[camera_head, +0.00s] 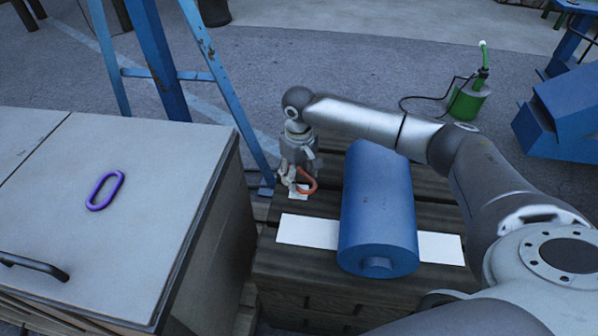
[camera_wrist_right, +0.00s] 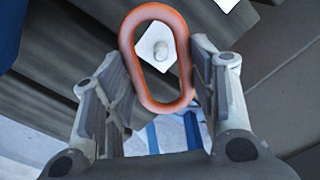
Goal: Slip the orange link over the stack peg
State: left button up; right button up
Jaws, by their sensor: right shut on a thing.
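The orange link (camera_wrist_right: 127,62) is an oval ring held between the fingers of my right gripper (camera_wrist_right: 160,85). In the head view the link (camera_head: 309,187) shows beside the right gripper (camera_head: 297,181), low over the wooden pallet. A small white plate (camera_wrist_right: 147,42) with a short grey peg (camera_wrist_right: 160,51) lies beyond the link in the wrist view. The peg shows through the link's opening, towards its upper end. The link looks nearer the camera than the peg; the exact gap is hard to tell. In the head view the gripper and link mostly hide the plate. My left gripper is out of view.
A large blue cylinder (camera_head: 378,205) lies on the pallet (camera_head: 310,270) across a white strip (camera_head: 308,231), right of the gripper. A grey cabinet (camera_head: 150,240) with a purple link (camera_head: 114,196) on top stands left. Blue ladder-like legs (camera_head: 158,60) rise behind.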

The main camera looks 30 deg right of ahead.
jog(key=shift+f, duration=0.15)
jog(key=shift+f, duration=1.3)
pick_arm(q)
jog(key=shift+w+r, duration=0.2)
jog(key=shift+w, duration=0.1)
pick_arm(e)
jog(key=shift+f, duration=0.6)
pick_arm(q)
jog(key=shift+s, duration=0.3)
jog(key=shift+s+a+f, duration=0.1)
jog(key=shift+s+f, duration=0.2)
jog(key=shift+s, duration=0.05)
pick_arm(e)
jog(key=shift+f, duration=0.35)
